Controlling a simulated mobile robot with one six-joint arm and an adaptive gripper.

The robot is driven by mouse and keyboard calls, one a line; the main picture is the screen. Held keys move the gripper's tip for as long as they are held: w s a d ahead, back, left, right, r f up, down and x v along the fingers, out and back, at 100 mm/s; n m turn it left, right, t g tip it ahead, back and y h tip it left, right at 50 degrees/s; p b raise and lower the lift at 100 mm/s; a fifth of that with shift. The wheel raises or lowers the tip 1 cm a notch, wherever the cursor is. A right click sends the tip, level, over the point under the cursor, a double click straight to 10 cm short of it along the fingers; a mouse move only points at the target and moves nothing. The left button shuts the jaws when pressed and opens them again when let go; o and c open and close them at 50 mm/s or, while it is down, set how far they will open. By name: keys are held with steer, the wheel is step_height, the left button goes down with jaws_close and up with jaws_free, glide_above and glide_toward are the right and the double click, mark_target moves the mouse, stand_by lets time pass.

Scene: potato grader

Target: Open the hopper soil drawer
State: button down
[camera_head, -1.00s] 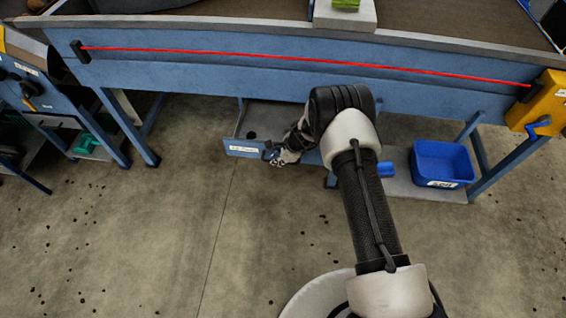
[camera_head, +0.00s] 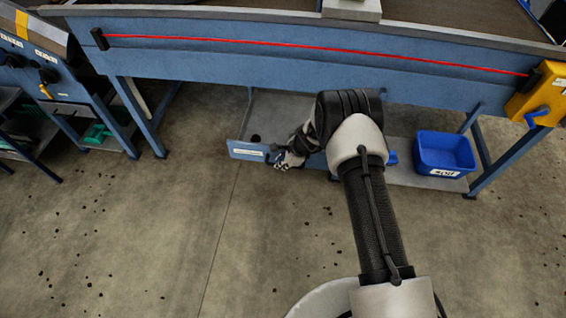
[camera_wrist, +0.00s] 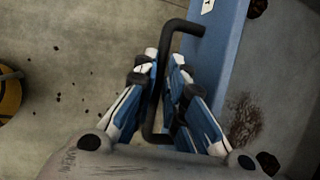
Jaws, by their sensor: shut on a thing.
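The hopper soil drawer (camera_head: 246,151) is a blue-fronted grey tray with a white label, low under the blue machine. It stands out from under the frame, and its grey floor with a dark clod shows behind the front. My gripper (camera_head: 284,160) is at the drawer front, right of the label. In the wrist view my gripper (camera_wrist: 163,88) is shut on the black bar handle (camera_wrist: 181,26), with a finger on either side of it. The blue drawer front (camera_wrist: 226,50) runs beside the handle, and brown soil (camera_wrist: 243,118) lies inside. My arm hides the drawer's right part.
A blue labelled bin (camera_head: 444,152) stands on the low shelf at the right. A yellow box (camera_head: 537,97) is on the machine's right end. Blue machine legs (camera_head: 137,116) stand at the left. The concrete floor in front is clear apart from small clods.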

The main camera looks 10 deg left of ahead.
steer(key=c, duration=1.7)
jaws_free()
steer(key=shift+o, duration=0.2)
steer(key=v, duration=1.2)
